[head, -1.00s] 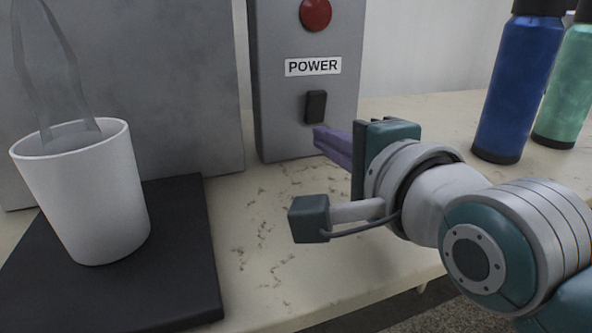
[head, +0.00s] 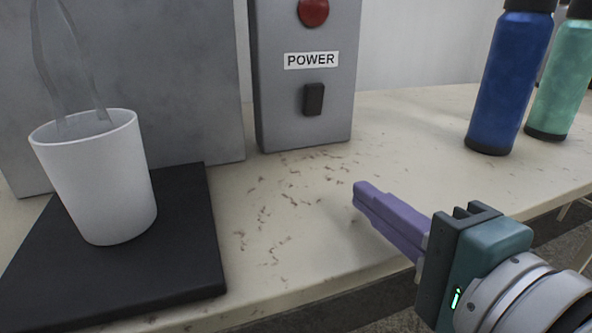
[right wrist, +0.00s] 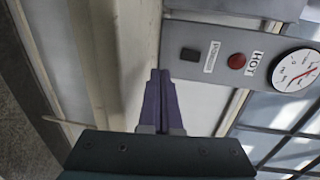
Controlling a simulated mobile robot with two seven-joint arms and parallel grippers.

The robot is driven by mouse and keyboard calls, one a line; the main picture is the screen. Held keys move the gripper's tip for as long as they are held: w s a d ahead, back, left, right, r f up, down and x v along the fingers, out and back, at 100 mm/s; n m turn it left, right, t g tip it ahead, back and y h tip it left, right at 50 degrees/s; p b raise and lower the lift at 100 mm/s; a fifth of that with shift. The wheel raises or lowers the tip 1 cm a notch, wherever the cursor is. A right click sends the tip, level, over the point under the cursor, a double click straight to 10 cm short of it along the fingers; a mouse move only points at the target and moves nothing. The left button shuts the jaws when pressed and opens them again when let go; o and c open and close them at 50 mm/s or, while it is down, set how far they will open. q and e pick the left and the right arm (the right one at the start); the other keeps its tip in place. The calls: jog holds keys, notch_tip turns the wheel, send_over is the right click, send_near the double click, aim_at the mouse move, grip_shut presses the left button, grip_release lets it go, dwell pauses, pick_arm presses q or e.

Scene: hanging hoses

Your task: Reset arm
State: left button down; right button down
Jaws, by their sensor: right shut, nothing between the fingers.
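My right gripper (head: 366,194) has purple fingers and a teal body. It is shut and empty, over the front part of the counter at the lower right of the head view. It points left and back, apart from the grey power box. In the right wrist view its closed fingers (right wrist: 158,80) show at the centre, with the grey panel beyond them. The grey power box (head: 270,95) has a red button (head: 313,10), a POWER label and a black switch (head: 313,99). My left gripper is in neither view.
A white cup (head: 97,185) stands on a black mat (head: 190,260) at the left, with clear strands above it. A blue bottle (head: 508,80) and a green bottle (head: 560,85) stand at the right. The counter (head: 300,220) between mat and gripper is bare except for dark specks.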

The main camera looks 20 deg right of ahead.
jog(key=shift+r, duration=0.1)
jog(key=r+n+g+p, duration=0.1)
jog(key=p, duration=0.1)
jog(key=s+r+n+p, duration=0.1)
jog(key=n+p, duration=0.1)
jog(key=r+n+g+p, duration=0.1)
jog(key=p, duration=0.1)
jog(key=shift+s+a+r+g+y+p, duration=0.1)
jog(key=shift+s+a+g+y+p, duration=0.1)
jog(key=shift+s+g+y+p, duration=0.1)
jog(key=s+d+r+n+g+h+p, duration=0.1)
jog(key=s+d+r+n+g+p, duration=0.1)
jog(key=s+r+n+g+p, duration=0.5)
jog(key=s+d+r+n+g+p, duration=0.1)
jog(key=s+r+n+g+p, duration=0.25)
jog(key=s+n+p, duration=0.7)
notch_tip(320, 180, up, 36)
jog(key=w+m+p, duration=0.2)
jog(key=p, duration=3.4)
jog(key=shift+w, duration=0.2)
